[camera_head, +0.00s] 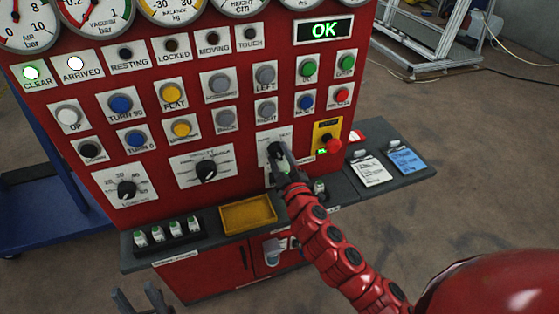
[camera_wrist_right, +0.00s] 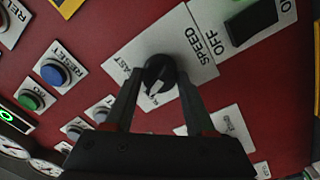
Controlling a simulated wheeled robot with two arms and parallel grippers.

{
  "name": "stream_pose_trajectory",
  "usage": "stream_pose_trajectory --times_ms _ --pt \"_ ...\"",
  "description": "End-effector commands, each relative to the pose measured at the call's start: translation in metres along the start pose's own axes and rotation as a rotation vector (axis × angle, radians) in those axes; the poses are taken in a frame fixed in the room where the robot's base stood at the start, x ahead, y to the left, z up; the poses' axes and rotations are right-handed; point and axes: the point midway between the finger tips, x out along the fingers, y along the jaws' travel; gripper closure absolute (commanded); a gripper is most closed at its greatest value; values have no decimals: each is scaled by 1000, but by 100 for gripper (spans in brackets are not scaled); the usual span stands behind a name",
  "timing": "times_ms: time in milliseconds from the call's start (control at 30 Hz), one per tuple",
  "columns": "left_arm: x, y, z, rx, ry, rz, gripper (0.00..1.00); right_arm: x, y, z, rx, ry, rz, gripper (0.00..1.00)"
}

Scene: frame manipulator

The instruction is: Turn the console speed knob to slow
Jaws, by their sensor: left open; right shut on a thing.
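The speed knob (camera_wrist_right: 160,72) is a round black knob on a white plate (camera_wrist_right: 204,68) marked SPEED on the red console. In the right wrist view its pale pointer mark faces down and left, near the lettering at the plate's edge, part of which is hidden. My right gripper (camera_wrist_right: 158,95) has its two fingers on either side of the knob, shut on it. In the head view my right gripper (camera_head: 280,162) covers most of the knob and part of its plate. My left gripper (camera_head: 143,298) is open and empty at the bottom left, low in front of the console.
Other knobs (camera_head: 206,170) and several push buttons surround the plate. A red emergency button (camera_head: 333,146) is close on the right. Below are a yellow tray (camera_head: 248,213) and a grey ledge (camera_head: 350,190) with cards. A display (camera_head: 324,30) reads OK.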

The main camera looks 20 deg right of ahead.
Motion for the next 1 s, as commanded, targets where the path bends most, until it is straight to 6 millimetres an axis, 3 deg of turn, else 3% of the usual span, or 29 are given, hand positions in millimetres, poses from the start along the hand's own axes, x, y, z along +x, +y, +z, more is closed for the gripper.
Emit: stream_pose_trajectory --times_ms 400,1000 --pt "-10 0 2 0 0 0 50 0 -1 1 -223 11 -2 100" --pt "-11 1 2 0 0 0 50 0 -1 0 -263 12 -2 100"
